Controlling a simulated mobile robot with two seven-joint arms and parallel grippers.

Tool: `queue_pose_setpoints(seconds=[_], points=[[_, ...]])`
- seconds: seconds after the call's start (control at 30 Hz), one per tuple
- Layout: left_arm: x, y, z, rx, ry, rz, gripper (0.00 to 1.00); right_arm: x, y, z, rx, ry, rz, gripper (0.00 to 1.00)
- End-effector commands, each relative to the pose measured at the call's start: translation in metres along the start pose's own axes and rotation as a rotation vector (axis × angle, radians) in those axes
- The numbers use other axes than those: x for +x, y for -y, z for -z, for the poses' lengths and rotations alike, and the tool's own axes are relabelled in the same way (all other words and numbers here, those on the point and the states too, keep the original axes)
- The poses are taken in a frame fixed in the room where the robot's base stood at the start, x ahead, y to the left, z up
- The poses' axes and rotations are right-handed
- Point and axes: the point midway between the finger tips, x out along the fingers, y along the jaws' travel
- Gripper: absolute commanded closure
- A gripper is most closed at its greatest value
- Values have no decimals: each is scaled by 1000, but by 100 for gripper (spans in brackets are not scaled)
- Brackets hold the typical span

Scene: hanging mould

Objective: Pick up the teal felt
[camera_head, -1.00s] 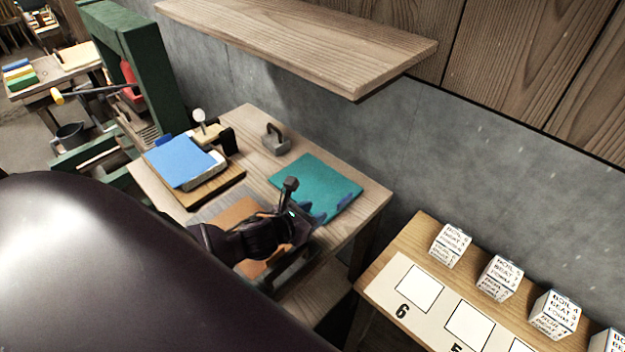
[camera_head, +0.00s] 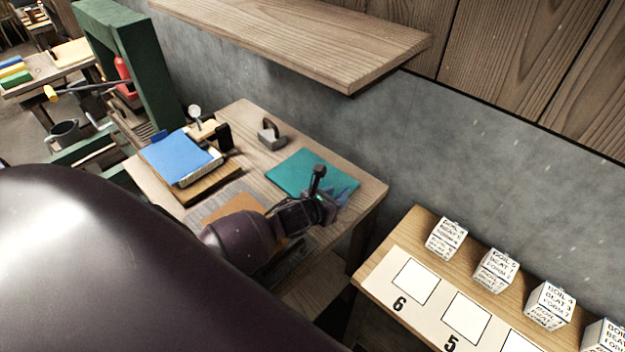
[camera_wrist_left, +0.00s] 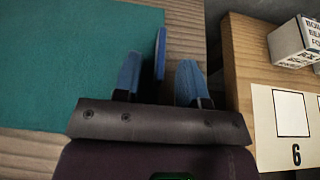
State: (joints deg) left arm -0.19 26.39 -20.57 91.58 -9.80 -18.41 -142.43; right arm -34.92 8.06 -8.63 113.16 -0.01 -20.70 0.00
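The teal felt (camera_head: 305,172) lies flat on the wooden work table's right part. In the left wrist view the felt (camera_wrist_left: 60,62) fills the left side, and a blue tab (camera_wrist_left: 160,52) stands at its right edge. My left gripper (camera_head: 332,207) is at the felt's near right corner and hides part of that edge. In the left wrist view my left gripper (camera_wrist_left: 160,78) has its two blue fingers apart, with the tab showing between them. Whether they touch it cannot be told. My right gripper is not in view.
A blue sheet (camera_head: 180,158) on a board, a grey metal weight (camera_head: 272,134) and an orange-brown sheet (camera_head: 232,212) share the table. A wooden shelf (camera_head: 300,40) overhangs the back. A lower bench (camera_head: 375,290) with white printed boxes (camera_head: 447,238) stands at the right.

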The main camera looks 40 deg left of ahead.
Motion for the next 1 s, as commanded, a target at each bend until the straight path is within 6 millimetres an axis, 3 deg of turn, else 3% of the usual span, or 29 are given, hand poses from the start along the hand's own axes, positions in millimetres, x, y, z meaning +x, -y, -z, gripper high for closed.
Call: queue_pose_setpoints(seconds=[0.23, 0.5, 0.83, 1.0], points=[[1, 0, 0, 0, 1, 0, 62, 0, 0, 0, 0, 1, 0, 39], [1, 0, 0, 0, 1, 0, 100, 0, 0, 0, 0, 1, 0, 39], [0, 0, -2, 1, 1, 0, 100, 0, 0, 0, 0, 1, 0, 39], [-4, -1, -14, 3, 3, 0, 100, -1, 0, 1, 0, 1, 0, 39]])
